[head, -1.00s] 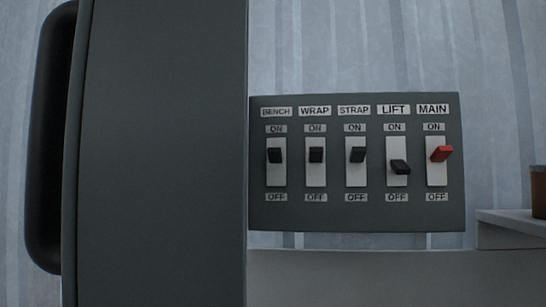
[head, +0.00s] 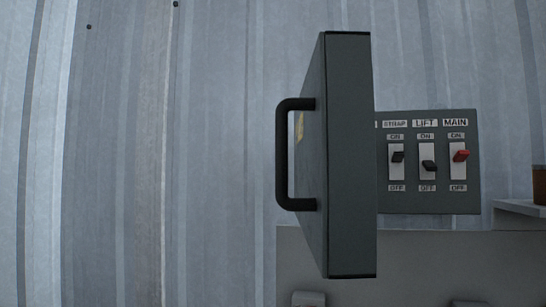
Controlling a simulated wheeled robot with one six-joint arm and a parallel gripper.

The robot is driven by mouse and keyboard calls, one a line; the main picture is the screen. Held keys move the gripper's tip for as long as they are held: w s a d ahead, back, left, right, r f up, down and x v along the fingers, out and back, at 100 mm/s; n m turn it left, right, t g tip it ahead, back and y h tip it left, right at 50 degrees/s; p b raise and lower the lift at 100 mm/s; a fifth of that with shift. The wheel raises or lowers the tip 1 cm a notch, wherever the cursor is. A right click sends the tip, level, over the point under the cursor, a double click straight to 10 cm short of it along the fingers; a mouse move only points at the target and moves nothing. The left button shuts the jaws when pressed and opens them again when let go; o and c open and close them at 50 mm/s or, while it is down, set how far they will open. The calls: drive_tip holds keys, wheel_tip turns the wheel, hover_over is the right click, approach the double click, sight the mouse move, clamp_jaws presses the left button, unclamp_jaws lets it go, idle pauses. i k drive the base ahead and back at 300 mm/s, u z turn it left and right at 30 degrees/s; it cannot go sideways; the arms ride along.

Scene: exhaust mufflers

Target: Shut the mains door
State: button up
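The mains door (head: 348,155) is a dark grey panel that stands open, swung out from the wall towards me. Its black bar handle (head: 284,155) is on the left face. Behind it on the right is the grey switch panel (head: 428,205), partly hidden by the door. The STRAP switch (head: 397,157) and red MAIN switch (head: 460,156) are up towards ON, and the LIFT switch (head: 428,166) is down. The BENCH and WRAP switches are hidden. My gripper is not in view.
A corrugated grey metal wall (head: 150,150) fills the back and is clear left of the door. A pale grey surface (head: 440,265) lies below the panel. A small shelf (head: 520,208) with a brown container (head: 540,185) is at the right edge.

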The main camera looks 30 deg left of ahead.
sight(333, 205)
drive_tip(key=u, duration=1.1)
